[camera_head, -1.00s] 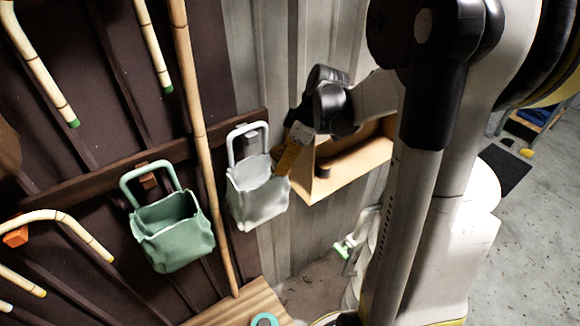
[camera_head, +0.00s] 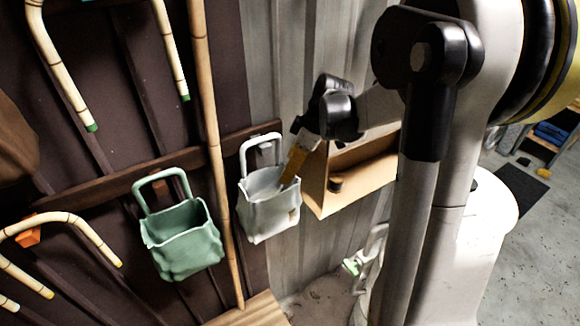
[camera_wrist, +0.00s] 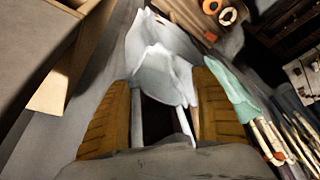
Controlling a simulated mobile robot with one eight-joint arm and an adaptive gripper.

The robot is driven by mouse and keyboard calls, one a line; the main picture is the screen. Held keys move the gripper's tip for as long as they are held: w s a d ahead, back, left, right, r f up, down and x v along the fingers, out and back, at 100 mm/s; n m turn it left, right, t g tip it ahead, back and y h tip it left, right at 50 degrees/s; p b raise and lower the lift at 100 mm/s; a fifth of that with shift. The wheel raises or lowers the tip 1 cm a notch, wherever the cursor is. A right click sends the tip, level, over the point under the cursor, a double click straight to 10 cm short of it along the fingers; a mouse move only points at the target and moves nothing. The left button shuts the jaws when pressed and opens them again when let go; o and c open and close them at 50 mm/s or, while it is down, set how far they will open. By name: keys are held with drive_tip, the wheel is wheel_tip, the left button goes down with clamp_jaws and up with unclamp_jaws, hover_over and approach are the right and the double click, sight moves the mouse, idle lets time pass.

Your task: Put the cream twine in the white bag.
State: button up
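The white bag (camera_head: 268,215) hangs by its handle from a dark wooden rail. In the wrist view the white bag (camera_wrist: 165,72) lies beyond and between my fingers. My gripper (camera_head: 291,170) is at the right side of the bag's mouth, one yellow-orange finger overlapping the rim. In the wrist view my gripper (camera_wrist: 165,105) has its two ribbed fingers well apart, with no twine visible between them. A small pale ring (camera_wrist: 228,16) lies on wood at the top of the wrist view; I cannot tell if it is the cream twine. The bag's inside is mostly hidden.
A green bag (camera_head: 181,240) hangs left of the white bag, with an upright rattan pole (camera_head: 214,150) between them. A wooden box (camera_head: 350,175) is close on the right of my gripper. An orange ring (camera_wrist: 212,6) lies beside the pale ring.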

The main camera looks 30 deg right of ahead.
drive_tip(key=v, duration=1.2)
idle(0.3)
drive_tip(key=s+a+f+m+t+h+b, duration=0.1)
drive_tip(key=s+a+f+m+b, duration=0.2)
drive_tip(key=a+f+b, duration=0.3)
drive_tip(key=s+a+f+m+t+h+b, duration=0.1)
drive_tip(key=s+a+f+m+b, duration=0.2)
drive_tip(key=s+a+f+b, duration=0.3)
drive_tip(key=s+a+f+m+t+h+b, duration=0.1)
drive_tip(key=s+a+f+m+t+b, duration=0.1)
drive_tip(key=s+a+f+b, duration=0.3)
wheel_tip(320, 180, down, 7)
drive_tip(key=a+m+b, duration=0.1)
drive_tip(key=b, duration=0.3)
drive_tip(key=shift+a, duration=0.2)
